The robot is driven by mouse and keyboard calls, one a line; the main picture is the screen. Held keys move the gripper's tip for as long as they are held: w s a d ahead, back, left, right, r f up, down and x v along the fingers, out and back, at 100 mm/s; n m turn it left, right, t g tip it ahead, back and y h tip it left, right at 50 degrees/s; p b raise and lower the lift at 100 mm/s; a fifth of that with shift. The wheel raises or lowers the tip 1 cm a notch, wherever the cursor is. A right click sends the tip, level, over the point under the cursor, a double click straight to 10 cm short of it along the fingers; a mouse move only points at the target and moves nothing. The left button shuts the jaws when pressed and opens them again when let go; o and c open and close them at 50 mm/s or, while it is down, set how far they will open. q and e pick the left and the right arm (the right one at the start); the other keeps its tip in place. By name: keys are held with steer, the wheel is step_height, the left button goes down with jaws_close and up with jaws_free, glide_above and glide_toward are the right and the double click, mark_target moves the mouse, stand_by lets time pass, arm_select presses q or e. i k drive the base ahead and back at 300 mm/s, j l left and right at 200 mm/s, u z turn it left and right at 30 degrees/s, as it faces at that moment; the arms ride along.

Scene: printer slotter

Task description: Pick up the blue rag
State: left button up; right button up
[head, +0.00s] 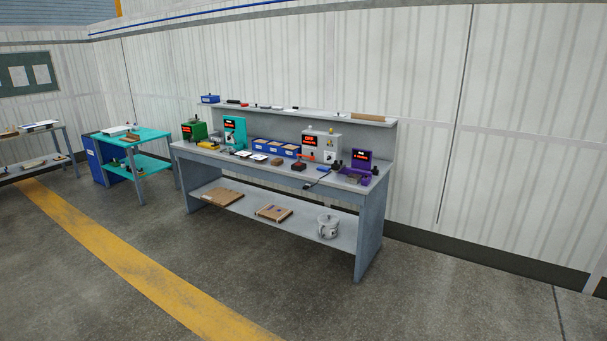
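I cannot make out a blue rag in the head view. The blue things I see on the grey workbench (360,196) look like bins: a row of blue bins (275,148) on the worktop and a small blue box (210,98) at the left end of its upper shelf. Several small items on the worktop are too small to tell apart. Neither of my grippers is in view.
Green (194,131), teal (234,132), grey (320,145) and purple (362,161) devices stand on the workbench. Its lower shelf holds flat brown boxes (273,212) and a pale container (328,226). A teal table (147,134) stands left. The floor in front is clear.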

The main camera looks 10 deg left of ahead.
mark_target(326, 169)
steer(key=i+j+u, duration=0.3)
steer(key=i, duration=0.3)
steer(key=i+j+u, duration=0.3)
steer(key=i, duration=0.35)
steer(key=i+u, duration=0.3)
steer(key=i, duration=0.3)
steer(key=i+z, duration=0.1)
steer(key=i, duration=0.45)
steer(key=i+j+z, duration=0.15)
steer(key=i, duration=0.35)
steer(key=i+z, duration=0.1)
steer(key=i, duration=0.45)
steer(key=i+j+z, duration=0.1)
steer(key=i, duration=0.4)
steer(key=i+j+z, duration=0.15)
steer(key=i+j, duration=0.15)
steer(key=i, duration=0.2)
steer(key=i+j+z, duration=0.1)
steer(key=i+j, duration=0.2)
steer(key=i, duration=0.2)
steer(key=z, duration=1.35)
steer(key=i+l+u, duration=0.2)
steer(key=i+l, duration=0.35)
steer(key=i+l+u, duration=0.2)
steer(key=i+l, duration=0.35)
steer(key=l, duration=0.15)
